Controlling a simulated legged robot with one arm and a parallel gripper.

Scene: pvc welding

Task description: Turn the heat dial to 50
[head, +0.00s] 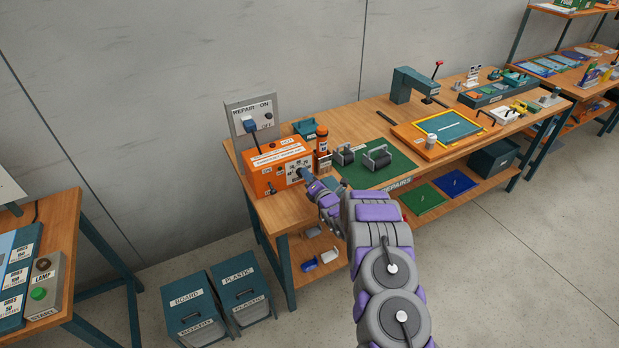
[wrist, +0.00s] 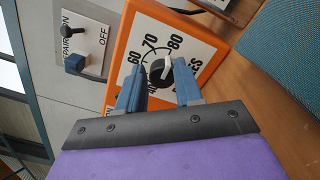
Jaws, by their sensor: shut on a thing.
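The heat dial is a black round knob (wrist: 157,72) on a white scale plate on the orange control box (head: 262,183). In the head view my gripper (head: 305,174) is at the box's right face and covers the dial.
A grey wall panel (head: 250,119) with a blue plug and switch is behind the box. An orange-and-black bottle (head: 322,142) stands close to the box's right. A green mat (head: 375,173) with grey metal pieces lies farther right. Bins stand on the floor below.

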